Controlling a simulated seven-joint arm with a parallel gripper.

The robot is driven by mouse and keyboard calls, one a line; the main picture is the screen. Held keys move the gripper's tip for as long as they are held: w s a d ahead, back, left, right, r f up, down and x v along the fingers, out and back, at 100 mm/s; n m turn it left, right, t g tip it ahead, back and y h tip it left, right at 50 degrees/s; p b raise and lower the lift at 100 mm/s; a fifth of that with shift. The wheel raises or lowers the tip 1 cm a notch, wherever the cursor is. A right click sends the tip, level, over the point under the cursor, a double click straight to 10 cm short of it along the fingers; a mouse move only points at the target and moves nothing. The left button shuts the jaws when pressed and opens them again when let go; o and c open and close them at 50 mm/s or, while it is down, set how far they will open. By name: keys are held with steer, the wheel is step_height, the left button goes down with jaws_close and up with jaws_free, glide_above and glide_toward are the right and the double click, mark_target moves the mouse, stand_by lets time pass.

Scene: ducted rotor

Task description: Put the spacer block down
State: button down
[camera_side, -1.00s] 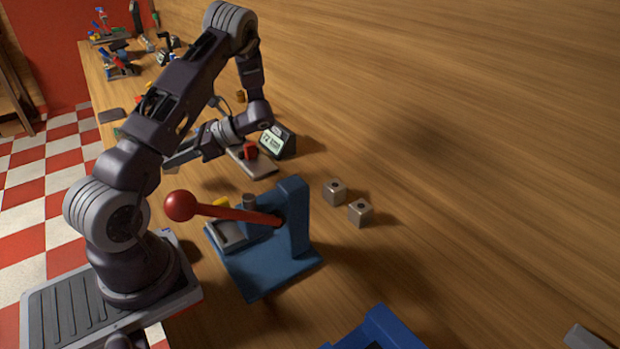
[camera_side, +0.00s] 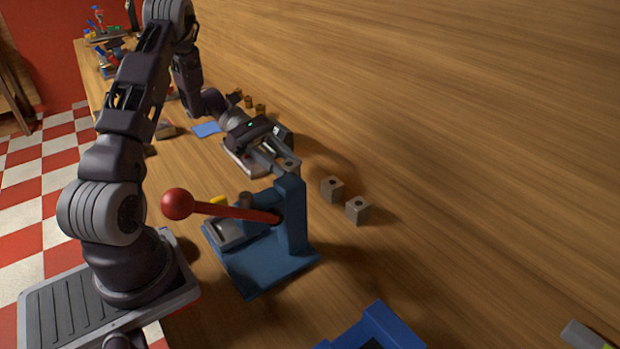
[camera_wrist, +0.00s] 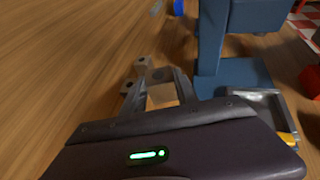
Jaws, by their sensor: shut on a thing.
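My gripper (camera_side: 285,159) is shut on the spacer block (camera_side: 291,166), a small grey metal cube with a dark hole in its top. It is held beside the upright of the blue press, to the far side of it, and appears above the table; the gap beneath cannot be judged. In the wrist view the block (camera_wrist: 160,76) shows between the fingertips, partly covered by them. Two similar grey blocks, a farther one (camera_side: 332,189) and a nearer one (camera_side: 358,210), stand on the wooden table to the right of the gripper, a little apart from each other.
The blue press (camera_side: 290,255) with its red ball lever (camera_side: 178,204) stands close to the gripper. A pale plate (camera_side: 240,160) lies behind beneath the wrist. A blue fixture (camera_side: 375,325) is at the front edge. The table right of the two blocks is clear.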

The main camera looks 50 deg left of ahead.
steer(key=w+a+r+n+t+y, duration=0.3)
steer(key=w+a+n+t, duration=0.15)
steer(key=w, duration=0.35)
steer(key=shift+n+t, duration=0.45)
steer(key=f, duration=0.6)
steer(key=w+f, duration=0.1)
steer(key=f, duration=0.3)
steer(key=c, duration=0.9)
jaws_free()
steer(key=shift+f, duration=0.1)
steer(key=shift+c, duration=0.2)
